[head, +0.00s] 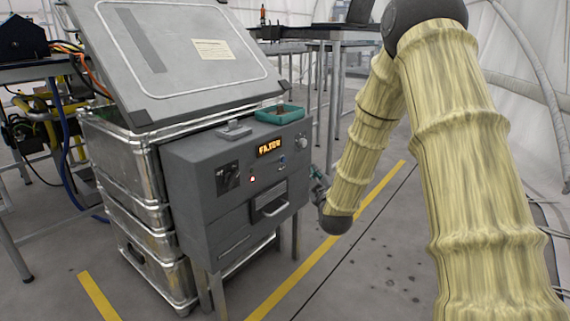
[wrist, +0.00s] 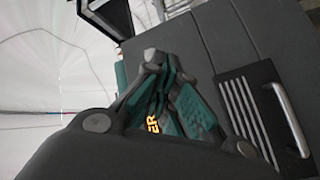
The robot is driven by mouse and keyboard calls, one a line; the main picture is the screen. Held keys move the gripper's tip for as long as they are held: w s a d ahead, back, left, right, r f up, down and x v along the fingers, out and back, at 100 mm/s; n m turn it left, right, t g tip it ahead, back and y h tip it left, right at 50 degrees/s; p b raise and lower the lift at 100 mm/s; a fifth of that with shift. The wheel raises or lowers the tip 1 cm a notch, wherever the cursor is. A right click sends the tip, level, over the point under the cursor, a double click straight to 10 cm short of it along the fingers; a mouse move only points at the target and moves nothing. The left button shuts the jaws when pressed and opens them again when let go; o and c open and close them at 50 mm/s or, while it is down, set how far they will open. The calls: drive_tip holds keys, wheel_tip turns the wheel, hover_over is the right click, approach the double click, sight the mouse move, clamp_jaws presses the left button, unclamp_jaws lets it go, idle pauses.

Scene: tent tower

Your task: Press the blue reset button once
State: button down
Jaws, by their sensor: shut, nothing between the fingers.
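A grey control box (head: 200,165) stands on legs in the head view. Its front has an orange lit display (head: 269,147), a red light (head: 252,179) and a dark switch plate (head: 228,178). A small blue spot, seemingly the blue reset button (head: 282,160), sits below the display's right end. My gripper (head: 318,180) is at the right edge of the box front, partly hidden by the box and my wrist. In the wrist view its teal fingers (wrist: 180,98) are shut and empty before the panel, hiding most of the display and the button.
A drawer with a metal handle (head: 270,206) is below the display; the handle also shows in the wrist view (wrist: 290,120). A green tray (head: 280,113) and a small grey item (head: 234,131) lie on top. Stacked metal cases (head: 125,165) stand behind. Floor at right is clear.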

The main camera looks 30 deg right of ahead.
sight(284, 160)
drive_tip(key=w+a+b, duration=0.2)
drive_tip(key=w+a, duration=0.1)
drive_tip(key=w, duration=0.5)
drive_tip(key=shift+a, duration=0.2)
idle(0.3)
drive_tip(key=shift+w, duration=0.2)
idle(1.2)
drive_tip(key=shift+w+a+p, duration=0.15)
drive_tip(key=shift+w+p, duration=0.05)
drive_tip(key=shift+p, duration=0.2)
drive_tip(key=shift+w+a, duration=0.2)
drive_tip(key=shift+w, duration=0.25)
idle(0.9)
drive_tip(key=shift+s+p, duration=0.1)
drive_tip(key=shift+p, duration=0.2)
drive_tip(key=shift+s+d+p, duration=0.3)
drive_tip(key=shift+s+d, duration=0.05)
drive_tip(key=shift+s, duration=0.35)
